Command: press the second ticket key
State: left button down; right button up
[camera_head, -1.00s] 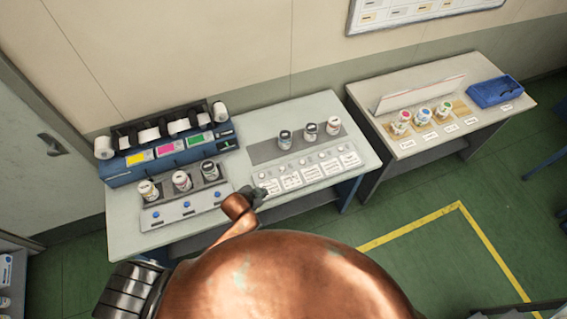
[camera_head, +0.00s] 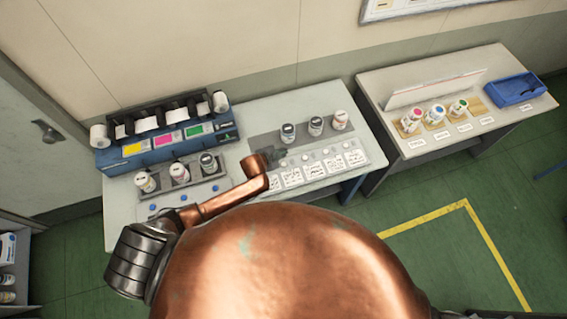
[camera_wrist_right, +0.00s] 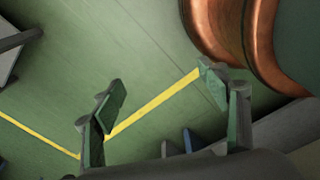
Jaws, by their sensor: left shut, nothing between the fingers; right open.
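A row of small round white keys (camera_head: 304,157) runs along the front of a grey panel (camera_head: 262,142) on the left table, with white printed cards (camera_head: 314,172) in front of it. Three blue keys (camera_head: 183,197) sit on another panel to the left. I cannot read which key is the ticket key. My left gripper (camera_head: 272,157) is shut and empty, low over the left end of the grey panel. It hides the leftmost white keys there, and contact is not clear. My right gripper (camera_wrist_right: 163,88) is open and empty above the green floor.
A blue printer unit (camera_head: 166,152) with paper rolls stands at the back left. A second table (camera_head: 400,80) on the right holds jars and a blue tray (camera_head: 515,90).

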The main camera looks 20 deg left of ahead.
pick_arm(q)
jog(key=b, duration=0.8)
send_over(283, 165)
notch_tip(283, 165, down, 8)
jog(key=shift+r, duration=0.1)
jog(key=shift+f, duration=0.55)
pick_arm(e)
notch_tip(283, 165, down, 8)
jog(key=w, duration=0.1)
jog(key=shift+a+f, duration=0.15)
jog(key=shift+a, duration=0.15)
jog(key=shift+d, duration=0.45)
pick_arm(q)
jog(key=shift+f, duration=0.15)
pick_arm(e)
jog(key=shift+w+a, duration=0.1)
jog(key=shift+a, duration=0.3)
pick_arm(q)
jog(key=shift+f, duration=0.3)
pick_arm(e)
jog(key=shift+f, duration=0.1)
pick_arm(q)
jog(key=shift+f, duration=0.1)
pick_arm(e)
jog(key=shift+d, duration=0.3)
